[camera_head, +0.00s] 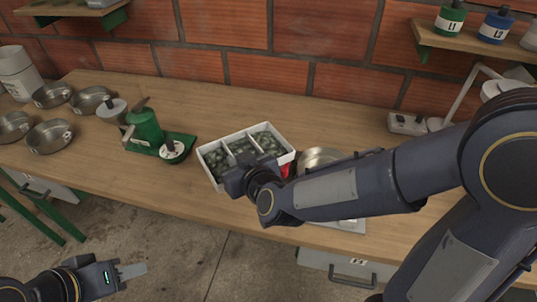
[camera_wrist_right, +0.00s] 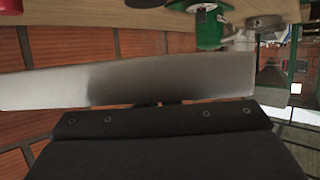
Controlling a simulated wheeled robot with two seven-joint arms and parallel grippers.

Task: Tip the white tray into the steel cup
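The white tray (camera_head: 279,129) has three compartments of dark green contents and is near the middle of the worktop in the head view. The steel cup (camera_head: 320,154) is just right of it, its lower part hidden behind my right arm. My right gripper (camera_head: 236,181) is at the tray's front side. Its fingers are hidden in the head view, so its grip cannot be told. A grey metal strip (camera_wrist_right: 150,80) crosses the right wrist view, and no tray can be made out there. My left gripper (camera_head: 131,270) is low at the left, away from the tray; its finger opening is unclear.
A green pulper (camera_head: 146,127) stands left of the tray and shows in the right wrist view (camera_wrist_right: 208,27). Several steel pans (camera_head: 50,136) lie further left. A socket box (camera_head: 407,123) is at the back right. Bare worktop lies behind the tray, before the brick wall.

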